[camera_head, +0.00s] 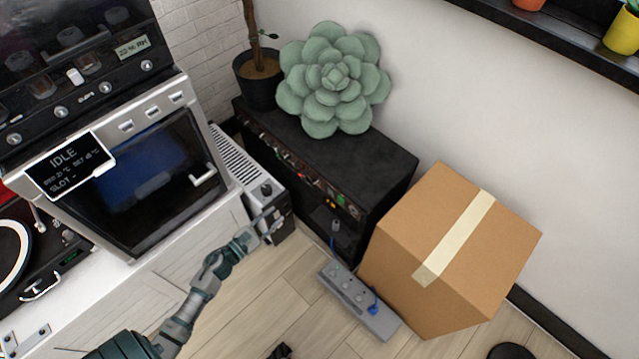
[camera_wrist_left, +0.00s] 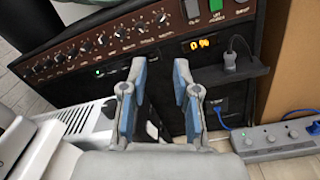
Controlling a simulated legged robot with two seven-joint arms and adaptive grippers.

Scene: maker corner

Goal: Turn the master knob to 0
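A black amplifier (camera_head: 370,165) stands against the wall; its front panel carries a row of knobs (camera_wrist_left: 110,40) in the left wrist view. The small labels are too blurred for me to tell which knob is the master. An orange display (camera_wrist_left: 201,45) sits to the right of the row, its reading hard to make out, perhaps a 0. My left gripper (camera_head: 270,228) is in front of the amplifier, beside the white slotted unit. In the left wrist view its two fingers (camera_wrist_left: 158,90) are apart with nothing between them, below the panel. My right gripper is not recognisable in either view.
A white slotted unit (camera_head: 232,160) with a dark knob stands left of the amplifier. A cardboard box (camera_head: 400,235) and a grey power strip (camera_head: 375,318) are at its right. A large succulent-shaped object (camera_head: 335,80) rests on top. An oven (camera_head: 180,215) is further left.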

